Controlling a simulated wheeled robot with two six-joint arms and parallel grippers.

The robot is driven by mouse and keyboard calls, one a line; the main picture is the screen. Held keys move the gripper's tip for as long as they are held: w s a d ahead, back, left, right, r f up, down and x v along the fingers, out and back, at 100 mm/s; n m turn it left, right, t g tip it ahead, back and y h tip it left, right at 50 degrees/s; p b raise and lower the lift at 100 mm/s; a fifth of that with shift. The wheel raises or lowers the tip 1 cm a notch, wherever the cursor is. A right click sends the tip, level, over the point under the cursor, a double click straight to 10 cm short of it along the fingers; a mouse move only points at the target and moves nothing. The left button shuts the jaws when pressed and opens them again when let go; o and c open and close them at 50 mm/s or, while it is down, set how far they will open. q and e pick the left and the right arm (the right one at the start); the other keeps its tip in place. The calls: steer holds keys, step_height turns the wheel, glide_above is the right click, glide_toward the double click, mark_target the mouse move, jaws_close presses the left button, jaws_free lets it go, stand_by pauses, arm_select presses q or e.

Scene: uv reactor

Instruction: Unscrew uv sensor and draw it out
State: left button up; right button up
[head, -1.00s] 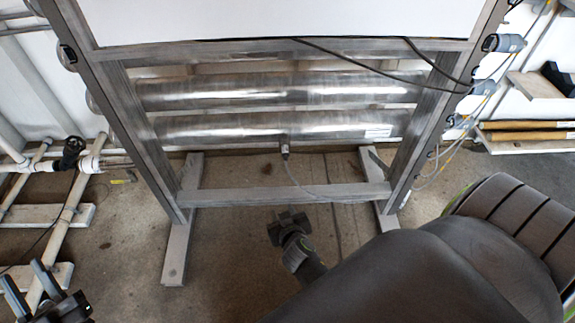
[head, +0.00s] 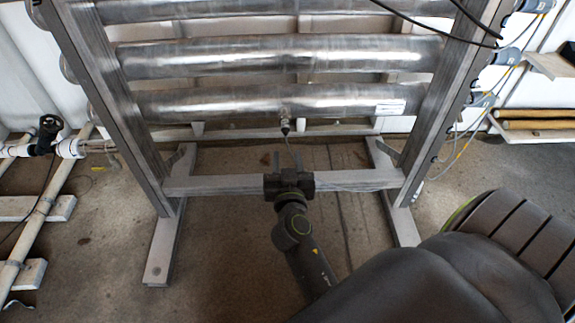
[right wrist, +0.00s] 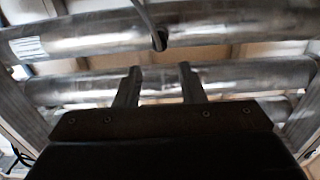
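The uv sensor (head: 285,127) hangs from the underside of the lowest steel tube (head: 240,101), with its cable running down behind the frame's crossbar. In the right wrist view the sensor (right wrist: 159,40) shows on the near tube with its grey cable (right wrist: 146,16) rising from it. My right gripper (head: 288,158) points up toward the tubes, below the sensor and apart from it. Its two fingers stand apart with nothing between them, also in the right wrist view (right wrist: 159,78). My left gripper is not in view.
The frame's lower crossbar (head: 220,185) runs close behind my right gripper. Steel legs stand on both sides. White pipes (head: 40,215) lie at the left, and shelves (head: 545,124) stand at the right. The floor between the legs is clear.

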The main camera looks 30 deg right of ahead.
mark_target(286, 131)
steer(key=p+x, duration=0.1)
steer(key=x, duration=0.4)
steer(key=shift+w+d+r, duration=0.1)
steer(key=b+x, duration=0.1)
steer(key=x, duration=0.3)
steer(key=shift+x, duration=1.05)
jaws_close()
